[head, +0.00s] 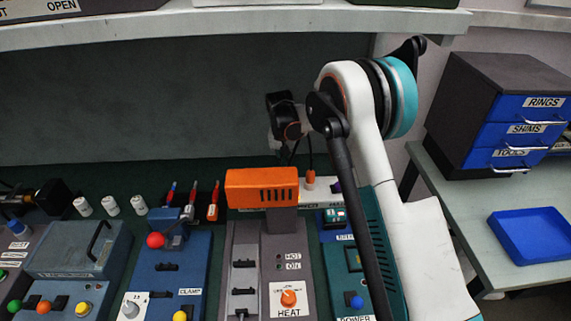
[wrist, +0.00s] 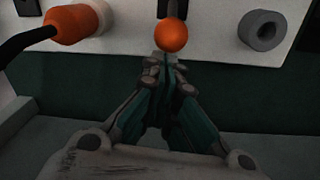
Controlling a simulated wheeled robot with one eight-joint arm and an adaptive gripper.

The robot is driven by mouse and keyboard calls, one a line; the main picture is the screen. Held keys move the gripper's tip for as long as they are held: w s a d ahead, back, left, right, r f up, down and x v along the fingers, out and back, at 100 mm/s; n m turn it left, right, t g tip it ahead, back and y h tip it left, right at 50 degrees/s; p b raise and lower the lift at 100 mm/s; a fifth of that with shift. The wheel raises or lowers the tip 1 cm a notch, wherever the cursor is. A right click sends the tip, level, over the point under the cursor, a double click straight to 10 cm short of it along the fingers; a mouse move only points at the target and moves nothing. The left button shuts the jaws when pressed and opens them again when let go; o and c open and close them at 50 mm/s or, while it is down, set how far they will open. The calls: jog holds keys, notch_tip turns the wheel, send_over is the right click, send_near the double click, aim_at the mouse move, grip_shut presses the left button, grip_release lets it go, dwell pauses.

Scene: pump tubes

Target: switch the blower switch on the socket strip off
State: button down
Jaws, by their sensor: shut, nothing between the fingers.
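The white socket strip (head: 322,188) stands behind the orange heater unit in the head view, partly hidden by it and my arm. In the wrist view the strip (wrist: 205,40) fills the top. On it is a switch with an orange ball knob (wrist: 172,35) in a dark slot. No label for it is readable there. My gripper (wrist: 165,62) is shut and empty, its fingertips just below the knob in the picture; I cannot tell whether they touch it. In the head view the fingertips are not clearly visible.
An orange plug (wrist: 75,24) with a black cord sits left of the knob, and a grey round socket (wrist: 262,30) is at its right. The orange heater unit (head: 262,188) stands in front of the strip. A shelf (head: 230,25) runs above. Drawers and a blue tray (head: 532,236) are at right.

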dwell(0.4)
jog(key=shift+s+r+t, duration=0.2)
jog(key=shift+s+t, duration=0.05)
jog(key=shift+t, duration=0.15)
jog(key=shift+s+r+t, duration=0.25)
jog(key=shift+s+t, duration=0.05)
jog(key=shift+t, duration=0.1)
jog(key=shift+s+r, duration=0.4)
jog(key=shift+s, duration=0.35)
jog(key=shift+s+r, duration=0.4)
jog(key=shift+s, duration=0.3)
jog(key=shift+r+p, duration=0.4)
jog(key=shift+r, duration=0.4)
